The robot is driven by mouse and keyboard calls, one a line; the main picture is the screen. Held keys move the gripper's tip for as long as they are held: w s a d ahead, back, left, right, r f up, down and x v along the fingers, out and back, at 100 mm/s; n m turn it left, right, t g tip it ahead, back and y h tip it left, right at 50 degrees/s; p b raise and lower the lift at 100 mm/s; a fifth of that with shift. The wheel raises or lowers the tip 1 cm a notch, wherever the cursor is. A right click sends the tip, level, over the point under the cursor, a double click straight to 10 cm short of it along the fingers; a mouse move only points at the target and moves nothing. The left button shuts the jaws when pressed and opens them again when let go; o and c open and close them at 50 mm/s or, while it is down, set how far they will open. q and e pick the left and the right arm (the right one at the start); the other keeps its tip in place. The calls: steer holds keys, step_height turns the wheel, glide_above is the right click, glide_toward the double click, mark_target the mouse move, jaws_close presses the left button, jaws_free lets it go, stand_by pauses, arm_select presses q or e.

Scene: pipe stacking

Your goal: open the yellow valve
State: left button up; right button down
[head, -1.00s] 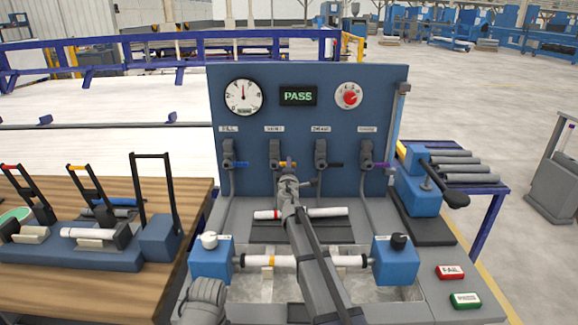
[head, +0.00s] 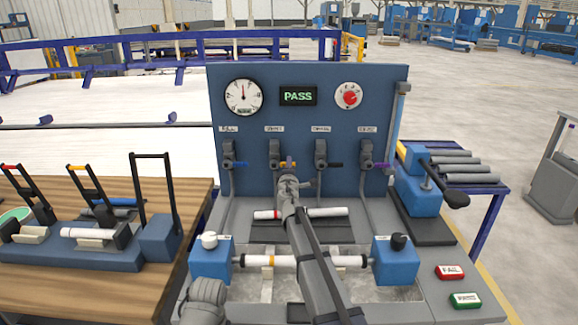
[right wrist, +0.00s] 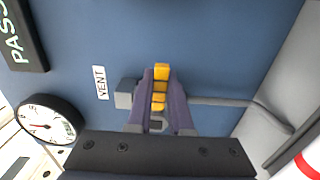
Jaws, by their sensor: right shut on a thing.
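The yellow valve handle (head: 292,163) is on the blue panel at the second valve from the left, under a small label. In the right wrist view the yellow handle (right wrist: 160,86) sits between my two fingers, beside the VENT label, and lies crosswise to its grey pipe. My right gripper (right wrist: 160,98) is shut on this handle. My left gripper is not in view.
Valves with blue (head: 240,164), black (head: 337,165) and purple (head: 383,166) handles flank it. Above are a gauge (head: 244,97), a PASS display (head: 298,96) and a red knob (head: 349,96). A white pipe (head: 325,261) lies between two blue clamp blocks below my arm.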

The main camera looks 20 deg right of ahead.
mark_target(274, 161)
steer(key=shift+r, duration=0.1)
steer(key=shift+r+n+p, duration=0.5)
steer(key=shift+n+p, duration=0.1)
steer(key=shift+n, duration=0.4)
steer(key=n, duration=0.1)
steer(key=r+n+p, duration=0.1)
steer(key=shift+a+r+n, duration=0.1)
steer(key=shift+a+n, duration=0.15)
steer(key=shift+n, duration=0.05)
steer(key=n, duration=0.1)
steer(key=r+n+p, duration=0.1)
steer(key=n, duration=0.1)
steer(key=a+n, duration=0.1)
steer(key=shift+w+a+r+n+p, duration=0.1)
steer(key=shift+w+r+n+p, duration=0.1)
steer(key=shift+r+n+p, duration=0.15)
steer(key=shift+w+a+r+n+p, duration=0.2)
steer(key=shift+a+n, duration=0.4)
steer(key=shift+n, duration=0.8)
steer(key=shift+w+a+r+n+p, duration=0.2)
steer(key=shift+a+n, duration=0.35)
steer(key=shift+n, duration=0.9)
steer(key=shift+w+a+r+n+p, duration=0.1)
steer(key=shift+a+r+n+p, duration=0.15)
steer(key=shift+a+n, duration=0.75)
steer(key=shift+d+n, duration=0.35)
steer(key=shift+n, duration=0.25)
steer(key=c, duration=0.8)
jaws_free()
